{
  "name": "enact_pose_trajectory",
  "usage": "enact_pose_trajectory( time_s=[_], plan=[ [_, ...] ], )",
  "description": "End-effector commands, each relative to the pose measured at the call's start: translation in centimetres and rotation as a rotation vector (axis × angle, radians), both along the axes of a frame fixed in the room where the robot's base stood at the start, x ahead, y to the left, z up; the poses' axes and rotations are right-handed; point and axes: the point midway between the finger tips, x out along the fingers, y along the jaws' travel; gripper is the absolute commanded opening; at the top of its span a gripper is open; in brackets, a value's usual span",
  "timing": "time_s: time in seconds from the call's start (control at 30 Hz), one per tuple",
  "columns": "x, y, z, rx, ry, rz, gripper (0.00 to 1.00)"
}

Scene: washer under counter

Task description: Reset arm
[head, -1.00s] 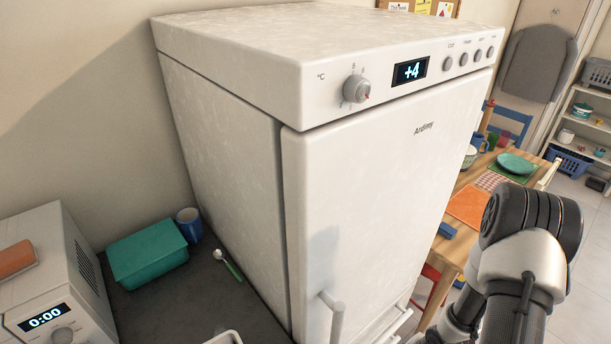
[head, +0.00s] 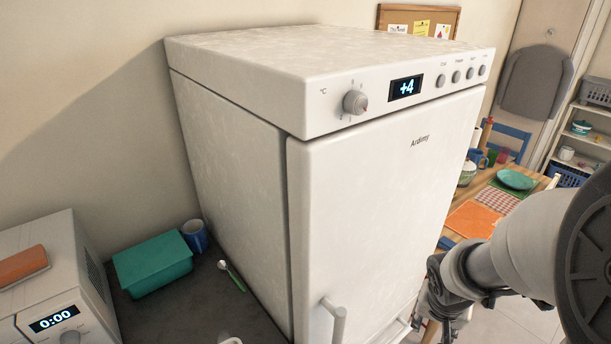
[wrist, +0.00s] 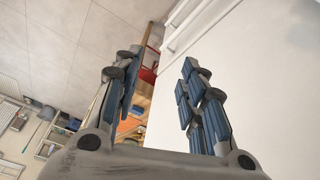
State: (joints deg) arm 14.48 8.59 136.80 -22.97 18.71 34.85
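My gripper (wrist: 158,95) shows in the wrist view with its two blue-padded fingers spread apart. Nothing is between them. The white fridge front (wrist: 240,100) fills the right side of that view, beside the right finger. In the head view my arm is at the right, in front of the fridge (head: 380,220). The gripper's fingers cannot be made out there. The fridge door appears closed, with a handle (head: 335,322) low on its front.
A counter (head: 225,310) at lower left holds a microwave (head: 50,285), a teal box (head: 152,265), a blue mug (head: 195,236) and a green-handled spoon (head: 231,276). A wooden table (head: 480,195) with plates stands behind my arm. Shelves (head: 590,135) stand at far right.

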Motion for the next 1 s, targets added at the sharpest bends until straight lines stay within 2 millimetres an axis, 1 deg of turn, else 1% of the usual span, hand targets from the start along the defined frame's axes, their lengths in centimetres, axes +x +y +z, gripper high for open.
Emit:
enact_pose_trajectory(
  time_s=[0.03,0.1,0.17,0.2,0.27,0.3,0.4,0.5,0.6,0.67,0.8,0.87,1.0],
  plan=[
    [-0.5,0.9,2.5,-0.015,-0.019,0.033,0.38],
    [-1.8,2.2,5.2,-0.027,-0.028,0.079,0.38],
    [-3.1,3.4,7.3,-0.032,-0.035,0.122,0.38],
    [-4.1,4.3,8.6,-0.033,-0.038,0.152,0.38],
    [-5.6,5.6,10.4,-0.031,-0.047,0.202,0.38],
    [-6.7,6.5,11.4,-0.027,-0.053,0.235,0.38],
    [-9.5,8.6,13.4,-0.013,-0.068,0.323,0.38],
    [-11.9,10.4,14.6,0.002,-0.081,0.403,0.38],
    [-13.7,11.6,15.3,0.015,-0.09,0.463,0.38],
    [-14.4,12.0,15.5,0.021,-0.094,0.487,0.38],
    [-15.0,12.4,15.6,0.025,-0.095,0.509,0.38],
    [-15.0,12.4,15.6,0.026,-0.095,0.509,0.34],
    [-14.9,12.4,15.6,0.025,-0.095,0.508,0.33]
  ],
)
